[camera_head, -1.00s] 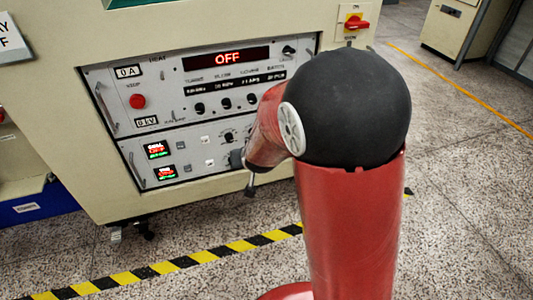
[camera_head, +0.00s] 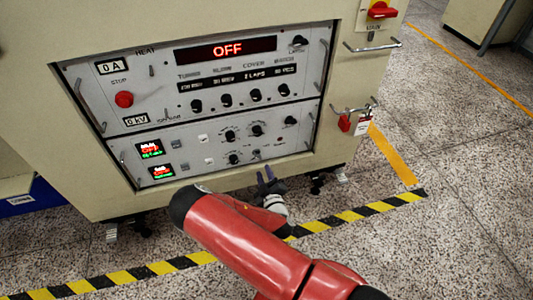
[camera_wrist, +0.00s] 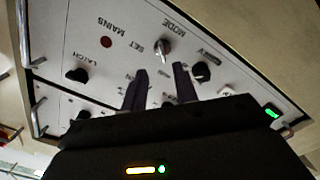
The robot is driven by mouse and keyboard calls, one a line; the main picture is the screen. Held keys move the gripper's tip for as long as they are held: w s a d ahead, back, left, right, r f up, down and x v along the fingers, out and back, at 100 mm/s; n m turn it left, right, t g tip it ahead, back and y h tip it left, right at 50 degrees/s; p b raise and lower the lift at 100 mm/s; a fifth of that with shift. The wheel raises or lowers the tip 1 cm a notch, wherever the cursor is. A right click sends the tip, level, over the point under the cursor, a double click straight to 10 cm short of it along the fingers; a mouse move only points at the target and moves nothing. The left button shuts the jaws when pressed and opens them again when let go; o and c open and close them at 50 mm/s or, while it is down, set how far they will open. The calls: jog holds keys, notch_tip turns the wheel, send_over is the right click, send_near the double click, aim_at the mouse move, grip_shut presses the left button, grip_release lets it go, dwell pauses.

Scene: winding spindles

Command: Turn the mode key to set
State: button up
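The mode key (camera_wrist: 162,46) is a small silver key in the panel's lower unit, beside the MODE and SET labels in the wrist view. In the head view the key (camera_head: 256,154) is small, low on that unit, and which way it points is too small to tell. My gripper (camera_head: 265,172) is just below and right of it there. In the wrist view the two dark fingers of my gripper (camera_wrist: 160,69) are apart with nothing between them. The key lies just beyond the fingertips, in line with the gap.
A black LATCH knob (camera_wrist: 76,75), a red lamp (camera_wrist: 106,42) and another black knob (camera_wrist: 202,72) flank the key. A red display (camera_head: 227,49) reads OFF. A handle with a red padlock (camera_head: 346,124) juts out right. Striped tape (camera_head: 315,226) crosses the floor.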

aim_at(258, 158)
jog(key=shift+n+y, duration=0.3)
jog(key=x, duration=0.7)
jog(key=shift+w+a+f, duration=0.1)
jog(key=shift+w, duration=0.2)
grip_shut()
